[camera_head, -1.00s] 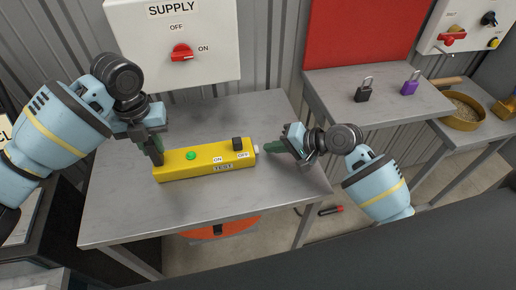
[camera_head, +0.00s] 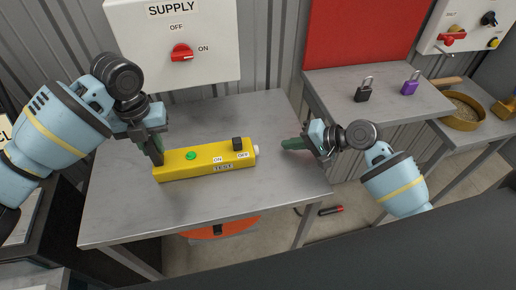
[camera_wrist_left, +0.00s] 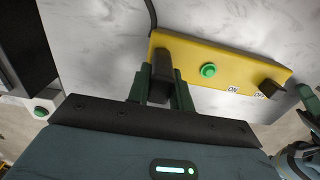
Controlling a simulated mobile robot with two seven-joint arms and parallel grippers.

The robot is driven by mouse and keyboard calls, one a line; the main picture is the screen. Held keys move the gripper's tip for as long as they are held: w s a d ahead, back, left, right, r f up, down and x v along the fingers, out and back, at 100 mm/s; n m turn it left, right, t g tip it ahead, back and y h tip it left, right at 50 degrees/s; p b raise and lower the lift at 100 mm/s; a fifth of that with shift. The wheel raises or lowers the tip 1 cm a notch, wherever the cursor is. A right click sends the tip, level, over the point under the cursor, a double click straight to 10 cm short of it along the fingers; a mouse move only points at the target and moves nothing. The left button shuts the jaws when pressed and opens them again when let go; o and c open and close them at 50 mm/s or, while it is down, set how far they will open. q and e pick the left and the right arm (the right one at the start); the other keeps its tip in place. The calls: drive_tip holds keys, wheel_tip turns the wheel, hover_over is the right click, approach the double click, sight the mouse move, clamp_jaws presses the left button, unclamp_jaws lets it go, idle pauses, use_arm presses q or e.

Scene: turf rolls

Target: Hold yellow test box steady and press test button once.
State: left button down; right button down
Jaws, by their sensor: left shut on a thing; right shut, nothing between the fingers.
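The yellow test box (camera_head: 204,168) lies on the grey table, with a TEST label on its front. On its top are a green dome (camera_head: 191,156), ON and OFF labels and a black switch block (camera_head: 237,143) at the OFF end. A small pale button (camera_head: 256,149) sticks out of its right end. My left gripper (camera_head: 157,158) is shut on the black grip at the box's left end; the left wrist view shows this black grip (camera_wrist_left: 162,72) between the fingers. My right gripper (camera_head: 285,144) is shut and empty, right of the pale button and apart from it.
A white SUPPLY panel (camera_head: 215,62) with a red switch (camera_head: 181,52) is on the wall behind. A side table (camera_head: 395,100) at right holds a black padlock (camera_head: 364,90) and a purple padlock (camera_head: 411,83). The table (camera_head: 120,205) is clear in front of the box.

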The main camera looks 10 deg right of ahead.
use_arm(q)
drive_tip(key=shift+s+f, duration=0.15)
drive_tip(key=shift+f, duration=0.25)
drive_tip(key=c, duration=1.4)
unclamp_jaws()
drive_tip(key=shift+o, duration=1.2)
drive_tip(key=shift+r, duration=0.25)
wheel_tip(320, 180, up, 12)
